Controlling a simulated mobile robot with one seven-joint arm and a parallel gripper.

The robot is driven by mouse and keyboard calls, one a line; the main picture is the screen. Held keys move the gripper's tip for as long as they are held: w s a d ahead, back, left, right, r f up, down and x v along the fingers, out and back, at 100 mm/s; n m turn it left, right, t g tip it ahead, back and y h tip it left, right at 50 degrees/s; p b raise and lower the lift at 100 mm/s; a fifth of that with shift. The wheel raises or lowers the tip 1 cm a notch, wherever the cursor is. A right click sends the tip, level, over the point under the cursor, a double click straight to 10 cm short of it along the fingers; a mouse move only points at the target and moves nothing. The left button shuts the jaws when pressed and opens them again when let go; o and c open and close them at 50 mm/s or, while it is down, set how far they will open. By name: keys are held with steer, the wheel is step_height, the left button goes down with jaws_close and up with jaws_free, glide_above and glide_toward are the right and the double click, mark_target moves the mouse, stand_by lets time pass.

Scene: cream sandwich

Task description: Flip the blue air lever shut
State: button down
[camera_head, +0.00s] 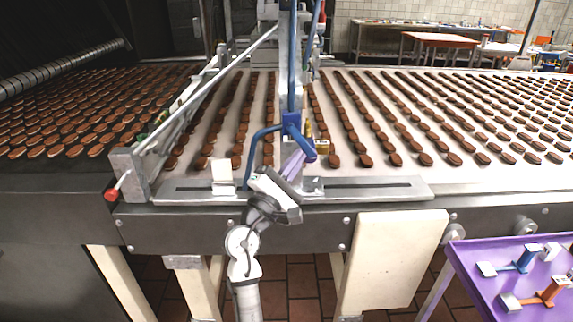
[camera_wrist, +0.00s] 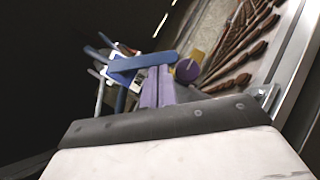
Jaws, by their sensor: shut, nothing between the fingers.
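The blue air lever (camera_head: 305,148) sits on a blue fitting on the upright post above the conveyor's front edge. In the wrist view the lever (camera_wrist: 143,61) is a flat blue bar lying across the picture, just beyond the fingertips. My gripper (camera_head: 297,157) has purple fingers, shut with nothing between them, with their tips at the lever. The fingers (camera_wrist: 159,72) point up toward the bar in the wrist view and appear to touch or nearly touch it; I cannot tell which. The fingertips partly overlap the lever's surroundings.
A blue hose (camera_head: 251,150) loops down left of the post. Rows of brown sandwich biscuits (camera_head: 365,160) lie on the belt. A purple table (camera_head: 480,255) with blue and orange tools stands at lower right.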

steer(key=n+t, duration=0.1)
steer(key=n, duration=0.1)
steer(key=d+n+t+y, duration=0.2)
steer(key=n+t, duration=0.1)
steer(key=shift+d+r+n, duration=0.2)
steer(key=shift+d+n, duration=0.05)
steer(key=shift+n, duration=0.05)
steer(key=n+t+y, duration=0.1)
steer(key=d+n+t+y, duration=0.1)
steer(key=n, duration=0.1)
steer(key=r+n+y, duration=0.1)
steer(key=n, duration=0.1)
steer(key=shift+d+t+y, duration=0.15)
steer(key=shift+t+y, duration=0.15)
steer(key=shift+t, duration=0.1)
steer(key=shift+d+r+p, duration=0.75)
steer(key=shift+d+r, duration=0.05)
steer(key=shift+r, duration=0.1)
steer(key=shift+d+r, duration=0.1)
steer(key=shift+r, duration=0.05)
steer(key=b, duration=0.9)
glide_toward(312, 156)
steer(key=d, duration=0.1)
steer(key=s+d+f, duration=0.1)
steer(key=d, duration=0.1)
steer(key=shift+s+d+f, duration=0.25)
steer(key=shift+d+f, duration=0.1)
steer(key=shift+d, duration=0.05)
